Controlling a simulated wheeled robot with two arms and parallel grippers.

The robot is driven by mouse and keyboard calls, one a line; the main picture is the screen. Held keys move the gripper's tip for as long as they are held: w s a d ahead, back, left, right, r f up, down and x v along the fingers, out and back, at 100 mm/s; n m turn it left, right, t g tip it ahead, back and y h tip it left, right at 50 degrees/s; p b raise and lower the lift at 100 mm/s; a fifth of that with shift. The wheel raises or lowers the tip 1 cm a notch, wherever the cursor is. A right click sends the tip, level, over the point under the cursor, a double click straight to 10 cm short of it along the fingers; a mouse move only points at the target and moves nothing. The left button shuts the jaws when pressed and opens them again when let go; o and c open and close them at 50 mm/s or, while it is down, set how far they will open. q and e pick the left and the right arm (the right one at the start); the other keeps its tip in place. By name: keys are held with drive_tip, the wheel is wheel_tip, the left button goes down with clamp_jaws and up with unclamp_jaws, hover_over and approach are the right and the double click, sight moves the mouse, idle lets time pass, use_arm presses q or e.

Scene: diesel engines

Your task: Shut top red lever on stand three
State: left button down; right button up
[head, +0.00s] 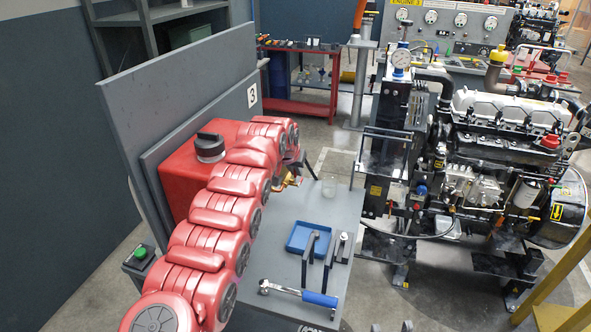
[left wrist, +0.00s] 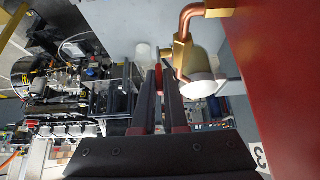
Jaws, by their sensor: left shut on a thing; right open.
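Stand three carries a "3" label (head: 252,95) on its grey back panel (head: 185,85) and a red box (head: 178,170) with a black knob. Brass fittings (head: 292,180) show beyond my left arm. My left gripper (head: 303,168) is by them, mostly hidden by the arm. In the left wrist view, its fingers (left wrist: 160,82) are closed on a small red piece, the red lever (left wrist: 159,72), beside a copper pipe (left wrist: 187,50) with brass fitting. The lever is mostly hidden. Two grey tips at the bottom edge look like my right gripper (head: 391,327), apart and empty.
The stand's shelf holds a blue tray (head: 300,238), a blue-handled wrench (head: 300,293), black upright pieces (head: 329,262) and a clear cup (head: 329,189). A large engine (head: 500,170) stands to the right. A green button (head: 140,252) is at the left.

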use_arm(q)
drive_tip(key=shift+r, duration=0.15)
drive_tip(key=c, duration=1)
unclamp_jaws()
drive_tip(key=shift+o, duration=0.2)
drive_tip(key=shift+b, duration=0.35)
drive_tip(key=b+v, duration=0.8)
drive_tip(key=v, duration=0.9)
drive_tip(key=shift+b, duration=0.3)
